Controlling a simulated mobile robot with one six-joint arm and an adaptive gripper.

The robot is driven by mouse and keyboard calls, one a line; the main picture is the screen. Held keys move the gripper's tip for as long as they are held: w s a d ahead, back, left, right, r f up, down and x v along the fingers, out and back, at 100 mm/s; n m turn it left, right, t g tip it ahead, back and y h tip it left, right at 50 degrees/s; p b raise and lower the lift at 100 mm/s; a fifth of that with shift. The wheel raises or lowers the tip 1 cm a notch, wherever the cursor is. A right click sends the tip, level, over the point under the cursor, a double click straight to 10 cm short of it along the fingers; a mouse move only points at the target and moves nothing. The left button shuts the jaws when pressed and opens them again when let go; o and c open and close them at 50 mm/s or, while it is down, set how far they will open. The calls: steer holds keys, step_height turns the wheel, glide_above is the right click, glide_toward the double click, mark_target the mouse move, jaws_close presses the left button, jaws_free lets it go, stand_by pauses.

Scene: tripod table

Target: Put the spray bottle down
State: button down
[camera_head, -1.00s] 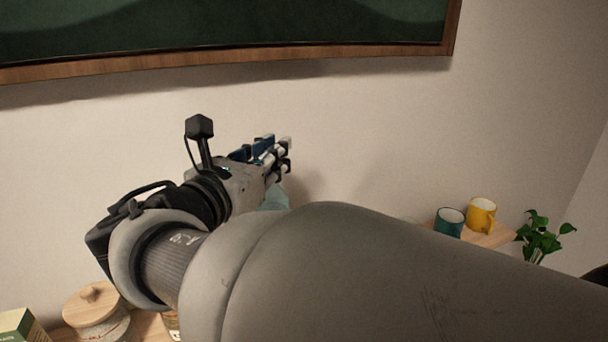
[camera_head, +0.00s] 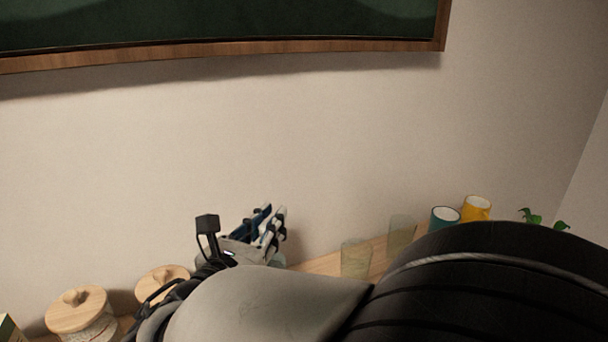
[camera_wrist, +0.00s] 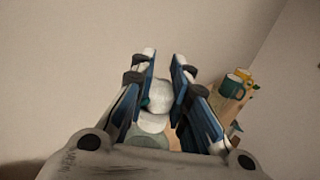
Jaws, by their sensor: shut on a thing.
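My gripper (camera_head: 268,222) is low in front of the wall in the head view, above the back of the wooden tabletop (camera_head: 322,263). In the wrist view my gripper (camera_wrist: 165,72) is shut on the spray bottle, whose white top (camera_wrist: 160,96) shows between the blue and grey fingers. A pale, bluish see-through part of the spray bottle (camera_head: 278,260) shows just below the fingers in the head view. My arm hides most of the bottle, and I cannot tell whether its base touches the table.
Two clear greenish glasses (camera_head: 355,258) (camera_head: 401,234) stand right of my gripper. A teal mug (camera_head: 444,217), a yellow mug (camera_head: 476,208) and a plant (camera_head: 531,217) are further right. Two jars with wooden lids (camera_head: 77,309) (camera_head: 163,276) stand left. A framed board (camera_head: 220,30) hangs above.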

steer(key=shift+f, duration=1.85)
steer(key=shift+b, duration=0.3)
steer(key=shift+f, duration=0.2)
steer(key=c, duration=1.4)
jaws_free()
steer(key=shift+r, duration=0.25)
